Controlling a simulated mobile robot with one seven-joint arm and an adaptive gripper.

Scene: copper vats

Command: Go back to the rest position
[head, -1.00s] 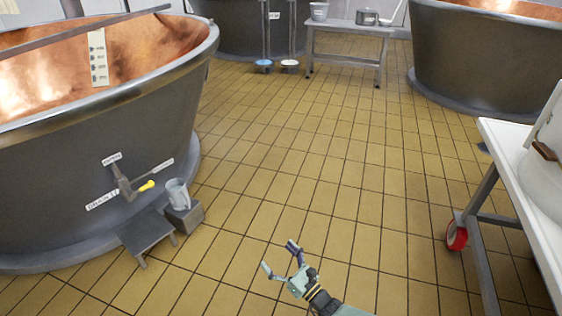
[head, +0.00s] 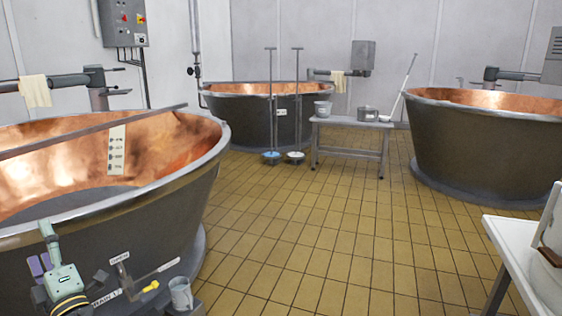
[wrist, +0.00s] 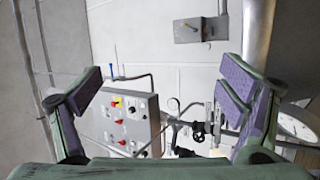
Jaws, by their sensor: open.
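My gripper (head: 42,251) shows at the lower left of the head view, raised in front of the near left copper vat (head: 185,200). It is open and nothing is between its fingers. In the wrist view my gripper (wrist: 165,90) has its two purple-padded fingers wide apart. Between them, farther off, are the wall and a grey control box (wrist: 126,122) with buttons. The wrist picture is turned on its side.
A second vat (head: 255,118) stands at the back and a third (head: 480,140) at the right. A small table (head: 350,123) with pots stands between them. A white table (head: 515,245) is at the near right. The tiled floor (head: 330,215) in the middle is clear.

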